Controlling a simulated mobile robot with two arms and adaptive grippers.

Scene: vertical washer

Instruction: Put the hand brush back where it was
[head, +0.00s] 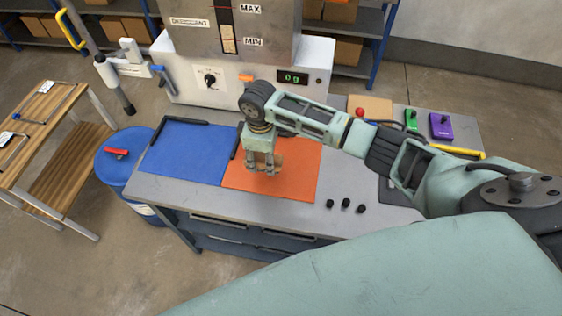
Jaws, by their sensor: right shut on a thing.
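My right gripper (263,171) points down over the orange mat (302,178) on the grey worktable. It is shut on the hand brush (279,160), of which only a small tan part shows at the fingers. The rest of the brush is hidden by the gripper. I cannot tell whether the brush touches the mat. My left gripper is not in view.
A blue mat (185,150) with black corner edges lies left of the orange one. The washer with its scale display (293,78) stands behind. Several black pieces (346,203) lie right of the mat. A blue drum (118,172) stands at the left.

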